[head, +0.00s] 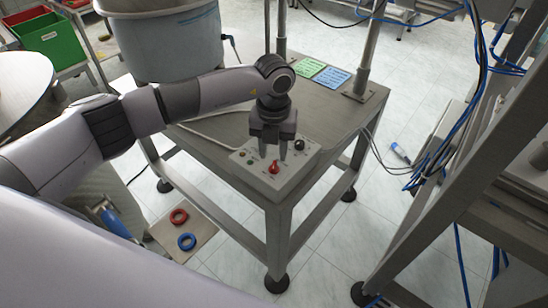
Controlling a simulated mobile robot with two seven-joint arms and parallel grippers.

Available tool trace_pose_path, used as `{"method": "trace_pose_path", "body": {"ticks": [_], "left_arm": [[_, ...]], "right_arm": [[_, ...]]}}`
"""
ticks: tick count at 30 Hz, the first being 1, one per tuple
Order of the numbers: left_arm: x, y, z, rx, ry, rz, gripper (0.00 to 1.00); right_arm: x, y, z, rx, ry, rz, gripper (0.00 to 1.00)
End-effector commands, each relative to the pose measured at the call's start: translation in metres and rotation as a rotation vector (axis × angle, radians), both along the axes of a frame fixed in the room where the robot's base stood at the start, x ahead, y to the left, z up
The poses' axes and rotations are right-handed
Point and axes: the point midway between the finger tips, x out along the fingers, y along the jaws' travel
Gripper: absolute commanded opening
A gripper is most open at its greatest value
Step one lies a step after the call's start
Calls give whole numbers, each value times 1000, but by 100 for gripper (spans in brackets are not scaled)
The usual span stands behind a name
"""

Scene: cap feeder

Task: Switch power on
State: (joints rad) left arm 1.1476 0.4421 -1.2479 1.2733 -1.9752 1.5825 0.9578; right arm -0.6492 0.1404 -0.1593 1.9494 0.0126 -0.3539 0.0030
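A grey control box (287,178) sits on the front corner of the metal table. It carries a red knob (274,168), a black knob (299,145) and small buttons (242,154) on its left part. My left gripper (273,154) points down over the box, just behind the red knob in the picture. Its two fingers are apart with nothing seen between them. I cannot tell whether the fingertips touch the panel. The gripper hides part of the panel's back. My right gripper is not in view.
Green and blue cards (332,76) lie at the back, beside a metal post (368,50). A frame with blue cables (470,150) stands at right. Red and blue rings (186,241) lie low at left.

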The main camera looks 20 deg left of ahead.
Motion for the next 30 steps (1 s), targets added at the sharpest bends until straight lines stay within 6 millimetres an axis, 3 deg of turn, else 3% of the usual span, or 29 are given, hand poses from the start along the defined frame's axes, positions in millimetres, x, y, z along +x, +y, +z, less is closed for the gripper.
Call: {"method": "trace_pose_path", "body": {"ticks": [7, 17, 21, 30], "left_arm": [[0, -1, -31, -2, 1, -2, 36], [0, -1, -37, -4, -1, -2, 36], [0, -1, -37, -4, -1, -2, 0], [0, -1, -37, -4, -1, -14, 0]], "right_arm": [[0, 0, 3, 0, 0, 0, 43], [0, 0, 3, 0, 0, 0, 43], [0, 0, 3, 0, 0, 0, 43], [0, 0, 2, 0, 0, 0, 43]]}}
